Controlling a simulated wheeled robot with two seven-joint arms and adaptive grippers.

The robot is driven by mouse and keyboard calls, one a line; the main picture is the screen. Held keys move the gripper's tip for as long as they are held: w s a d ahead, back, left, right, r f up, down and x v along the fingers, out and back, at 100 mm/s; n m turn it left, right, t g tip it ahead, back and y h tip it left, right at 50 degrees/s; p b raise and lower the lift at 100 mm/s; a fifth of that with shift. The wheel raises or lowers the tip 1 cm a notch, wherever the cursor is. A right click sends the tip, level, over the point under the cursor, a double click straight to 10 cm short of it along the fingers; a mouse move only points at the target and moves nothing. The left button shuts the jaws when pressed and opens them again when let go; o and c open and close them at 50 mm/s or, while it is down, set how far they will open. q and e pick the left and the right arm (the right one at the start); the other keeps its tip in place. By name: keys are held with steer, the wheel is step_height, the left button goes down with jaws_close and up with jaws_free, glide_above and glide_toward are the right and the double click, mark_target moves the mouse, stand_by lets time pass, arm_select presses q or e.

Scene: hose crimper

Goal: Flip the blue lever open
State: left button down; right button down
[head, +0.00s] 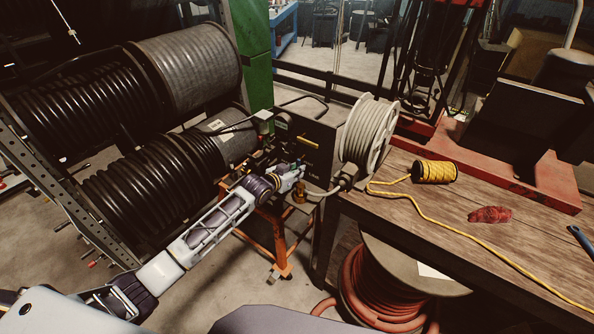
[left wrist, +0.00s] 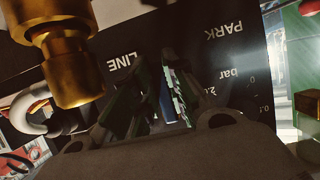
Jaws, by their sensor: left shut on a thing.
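My left gripper (head: 294,170) reaches to the dark panel of the crimper (head: 316,140). In the left wrist view, the gripper's dark green fingers (left wrist: 155,90) are close together in front of the panel lettering "LINE" and "PARK". A narrow blue piece (left wrist: 166,98), which looks like the blue lever, shows between them. The fingers appear shut on it. Most of the lever is hidden by the fingers, so its angle cannot be told. My right gripper is not in view.
A brass fitting (left wrist: 75,70) is close beside the fingers; it also shows below them in the head view (head: 299,191). A grey hose reel (head: 366,132) stands right of the panel. The wooden bench (head: 450,215) holds a yellow rope spool (head: 436,171) and a red bundle (head: 490,214).

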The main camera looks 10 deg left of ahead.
arm_select(q)
steer(key=c, duration=1.5)
jaws_free()
steer(key=shift+c, duration=0.2)
steer(key=shift+o, duration=0.5)
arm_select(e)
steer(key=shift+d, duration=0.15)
arm_select(q)
steer(key=shift+r, duration=4.95)
